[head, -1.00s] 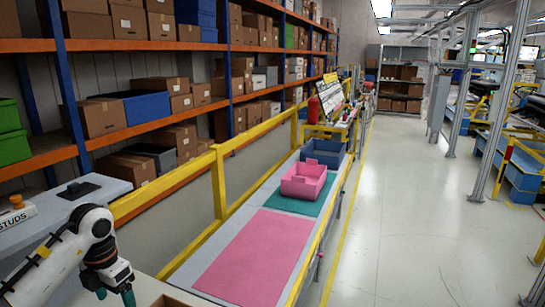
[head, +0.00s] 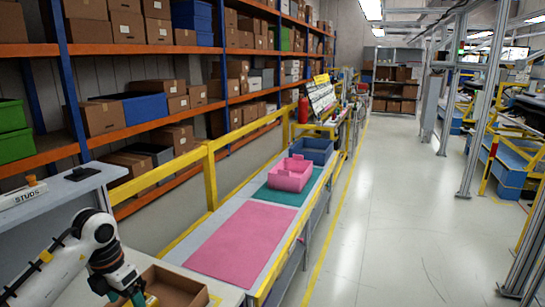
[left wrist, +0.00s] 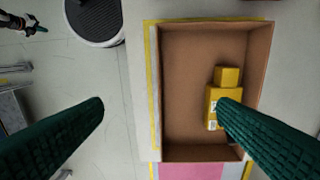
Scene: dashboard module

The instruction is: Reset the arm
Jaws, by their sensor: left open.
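My left arm (head: 62,258) comes in from the lower left in the head view. My left gripper (left wrist: 161,104) is open with nothing between its dark green fingers. It is above an open cardboard box (left wrist: 262,60), which also shows in the head view (head: 190,279). A yellow part (left wrist: 212,98) lies in the box, partly hidden by the right-hand finger.
A pink mat (head: 240,240), a pink tote (head: 291,177) on a green mat, and a blue tote (head: 313,150) line the bench. A yellow rail (head: 210,175) runs beside it, with shelves of boxes behind. The floor (head: 390,220) to the right is clear.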

